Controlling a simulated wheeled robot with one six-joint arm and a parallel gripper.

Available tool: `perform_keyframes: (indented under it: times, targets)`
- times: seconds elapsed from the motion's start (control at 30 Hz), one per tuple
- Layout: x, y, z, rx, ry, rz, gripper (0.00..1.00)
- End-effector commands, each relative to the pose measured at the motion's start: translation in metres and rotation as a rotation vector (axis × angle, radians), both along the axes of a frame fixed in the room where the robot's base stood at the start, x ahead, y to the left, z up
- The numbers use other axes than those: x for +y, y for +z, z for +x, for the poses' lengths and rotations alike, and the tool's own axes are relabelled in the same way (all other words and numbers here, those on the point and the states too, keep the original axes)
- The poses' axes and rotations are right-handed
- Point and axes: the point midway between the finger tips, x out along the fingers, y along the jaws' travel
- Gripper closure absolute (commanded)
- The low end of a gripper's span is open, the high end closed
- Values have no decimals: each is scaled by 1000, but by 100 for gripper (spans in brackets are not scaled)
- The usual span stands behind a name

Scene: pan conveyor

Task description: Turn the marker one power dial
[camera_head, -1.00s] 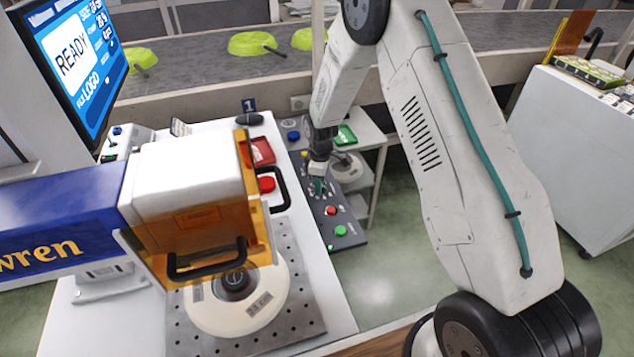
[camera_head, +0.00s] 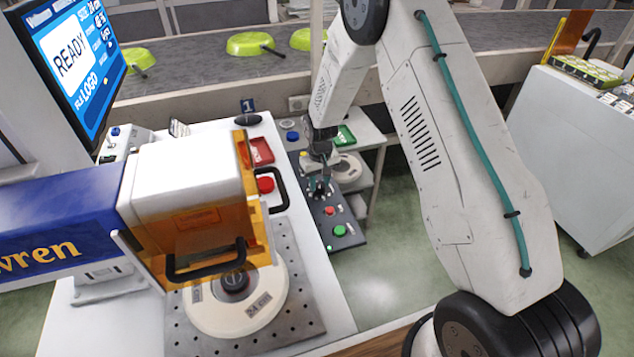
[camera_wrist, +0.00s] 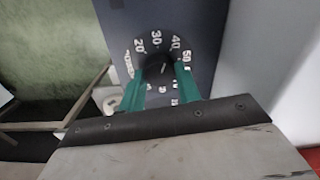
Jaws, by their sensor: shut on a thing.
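The marker one power dial (camera_wrist: 158,72) is a dark round knob on a dark panel in the wrist view. White numbers, among them 20, 30, 40 and 50, ring it. A small pale mark shows on the knob, too small to read its exact setting. My gripper (camera_head: 320,188) is down at the control panel (camera_head: 329,213) in the head view. Its green fingers (camera_wrist: 160,82) stand on either side of the dial in the wrist view, shut on it. The fingers hide the lower sides of the dial and part of its scale.
The marker machine (camera_head: 190,190) with an orange guard stands left of the panel, over a round pale fixture (camera_head: 205,318). Red (camera_head: 329,211) and green (camera_head: 339,231) buttons sit just below my gripper. A screen (camera_head: 75,60) reads READY. A conveyor (camera_head: 190,70) carries green pans behind.

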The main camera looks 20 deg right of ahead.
Motion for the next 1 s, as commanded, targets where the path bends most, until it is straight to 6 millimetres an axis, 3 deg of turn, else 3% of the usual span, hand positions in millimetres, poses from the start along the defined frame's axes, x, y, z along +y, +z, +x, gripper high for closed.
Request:
perform_keyframes:
  times: [0.4,0.97,1.0]
  targets:
    - [-1,-3,-4,11,-186,-2,90]
    - [-1,-3,-5,13,-211,-2,90]
    - [-1,-3,-5,12,-211,-2,56]
